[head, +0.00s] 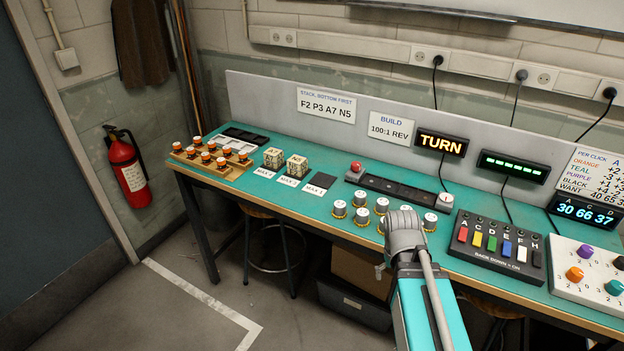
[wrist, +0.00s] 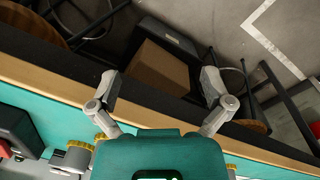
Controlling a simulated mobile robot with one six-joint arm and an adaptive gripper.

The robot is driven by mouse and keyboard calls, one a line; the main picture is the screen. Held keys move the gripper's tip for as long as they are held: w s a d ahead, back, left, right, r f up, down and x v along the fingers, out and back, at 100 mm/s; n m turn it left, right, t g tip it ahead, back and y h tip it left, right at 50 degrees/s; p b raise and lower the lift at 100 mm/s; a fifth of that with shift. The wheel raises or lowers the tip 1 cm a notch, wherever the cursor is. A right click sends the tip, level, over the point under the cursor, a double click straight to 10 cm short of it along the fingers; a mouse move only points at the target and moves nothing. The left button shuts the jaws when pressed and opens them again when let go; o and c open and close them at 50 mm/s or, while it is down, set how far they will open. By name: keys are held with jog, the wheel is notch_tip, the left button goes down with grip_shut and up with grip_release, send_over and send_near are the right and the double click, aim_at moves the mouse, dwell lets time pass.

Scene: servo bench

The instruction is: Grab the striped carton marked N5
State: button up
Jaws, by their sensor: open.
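The striped carton marked N5 (head: 296,166) stands on the teal bench in the head view, on the middle of a row of dark pads. A similar carton, apparently marked A7 (head: 273,157), stands just left of it. My gripper (wrist: 163,92) is open and empty in the wrist view, pointing over the bench's front edge toward the floor. In the head view my arm is at the lower middle, well to the right of the N5 carton and apart from it. The carton does not show in the wrist view.
Several silver knobs with gold bases (head: 361,216) stand between my arm and the cartons. A dark rail with a red button (head: 356,166) lies behind them. A switch box (head: 497,250) is right of my arm. A wooden rack (head: 231,172) with orange-and-white pieces is at the left.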

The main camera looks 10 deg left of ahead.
jog(key=shift+s+d+m+y, duration=0.4)
jog(key=shift+s+d+m, duration=0.3)
jog(key=shift+d+m, duration=0.3)
jog(key=shift+c, duration=0.3)
